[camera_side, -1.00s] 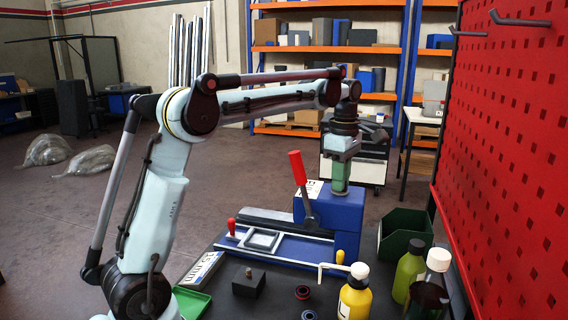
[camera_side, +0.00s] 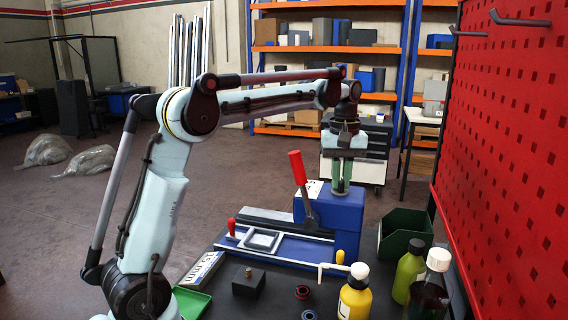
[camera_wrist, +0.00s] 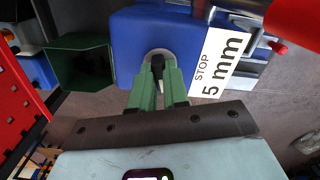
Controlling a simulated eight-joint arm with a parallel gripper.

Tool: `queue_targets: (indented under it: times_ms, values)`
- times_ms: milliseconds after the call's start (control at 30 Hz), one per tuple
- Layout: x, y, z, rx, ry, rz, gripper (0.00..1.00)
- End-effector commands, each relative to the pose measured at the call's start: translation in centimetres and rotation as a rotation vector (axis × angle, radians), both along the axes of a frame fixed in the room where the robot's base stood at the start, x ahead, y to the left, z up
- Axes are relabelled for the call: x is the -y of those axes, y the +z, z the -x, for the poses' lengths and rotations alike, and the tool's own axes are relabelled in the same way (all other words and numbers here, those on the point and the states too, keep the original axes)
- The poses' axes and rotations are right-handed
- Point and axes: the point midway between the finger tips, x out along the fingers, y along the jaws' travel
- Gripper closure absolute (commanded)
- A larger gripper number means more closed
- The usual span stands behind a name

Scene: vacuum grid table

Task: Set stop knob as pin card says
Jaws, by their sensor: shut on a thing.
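The stop knob (camera_wrist: 157,62) is black, in a pale round seat on top of the blue block (camera_wrist: 125,40). My gripper (camera_wrist: 158,75) is shut on it with both green fingers, which hide part of the knob. In the side view my gripper (camera_side: 341,187) points straight down onto the blue block (camera_side: 335,215), and the knob is hidden there. A white card (camera_wrist: 219,62) beside the knob reads "STOP 5 mm". Another white card (camera_side: 202,268) with black print lies at the table's left; its print is not fully legible.
A red-handled lever (camera_side: 299,168) stands just left of my gripper. The blue fixture's rail (camera_side: 280,247) runs leftward. A green bin (camera_side: 404,232) is right of the block. Bottles, including a yellow one (camera_side: 354,300), stand in front. A green tray (camera_side: 192,303) and dark block (camera_side: 248,283) lie at front left.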

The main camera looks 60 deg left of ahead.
Motion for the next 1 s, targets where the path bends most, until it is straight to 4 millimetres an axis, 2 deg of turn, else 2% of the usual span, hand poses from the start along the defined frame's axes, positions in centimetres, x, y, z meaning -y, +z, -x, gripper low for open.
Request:
queue_targets:
  times_ms: [1000]
  values:
    - [0.05,0.08,0.03,0.0,-0.965,0.001,1.0]
